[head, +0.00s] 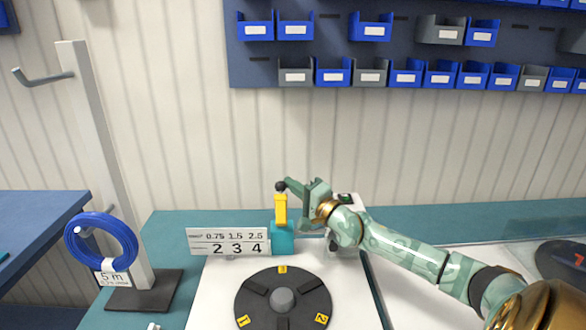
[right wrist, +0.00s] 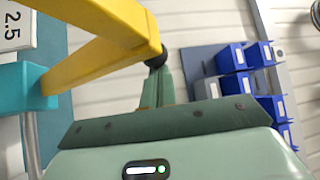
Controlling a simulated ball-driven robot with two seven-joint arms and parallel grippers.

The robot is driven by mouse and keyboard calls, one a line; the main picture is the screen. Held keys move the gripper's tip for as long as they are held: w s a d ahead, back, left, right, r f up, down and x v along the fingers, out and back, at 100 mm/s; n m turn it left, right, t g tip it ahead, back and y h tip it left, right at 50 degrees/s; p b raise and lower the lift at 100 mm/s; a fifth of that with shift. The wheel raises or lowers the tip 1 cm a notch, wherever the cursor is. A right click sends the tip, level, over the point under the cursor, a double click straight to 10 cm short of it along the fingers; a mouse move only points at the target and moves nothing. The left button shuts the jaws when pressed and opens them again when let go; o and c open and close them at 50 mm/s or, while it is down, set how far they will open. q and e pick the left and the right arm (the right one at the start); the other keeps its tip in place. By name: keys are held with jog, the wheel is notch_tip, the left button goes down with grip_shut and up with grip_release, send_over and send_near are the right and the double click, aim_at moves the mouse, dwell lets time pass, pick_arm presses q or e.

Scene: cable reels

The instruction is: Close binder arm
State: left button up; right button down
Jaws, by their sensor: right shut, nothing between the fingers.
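The yellow binder arm (head: 280,209) stands upright on its teal base (head: 283,238) behind the round dark disc, with a black knob (head: 280,187) at its top. My right gripper (head: 288,182) is shut and empty, its fingertips right beside the knob on its right side. I cannot tell whether they touch it. In the right wrist view, the yellow arm (right wrist: 105,60) crosses the upper left, and the knob (right wrist: 157,56) is at the tip of my shut fingers (right wrist: 155,88). My left gripper is not in view.
A dark round disc (head: 257,302) with yellow number tags lies on the white board in front. A number sign (head: 229,242) stands left of the base. A blue cable coil (head: 98,241) hangs on a stand at the left. Blue and grey bins (head: 333,72) line the wall.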

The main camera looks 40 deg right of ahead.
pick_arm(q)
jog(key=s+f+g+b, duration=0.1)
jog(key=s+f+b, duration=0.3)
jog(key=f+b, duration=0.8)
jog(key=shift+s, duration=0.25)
pick_arm(e)
jog(key=s+a+f+n+t+y, duration=0.4)
jog(key=s+a+f+n+y, duration=0.2)
jog(key=f+n, duration=0.4)
jog(key=shift+s+a+y, duration=0.3)
jog(key=shift+s+y, duration=0.1)
jog(key=shift+s, duration=0.45)
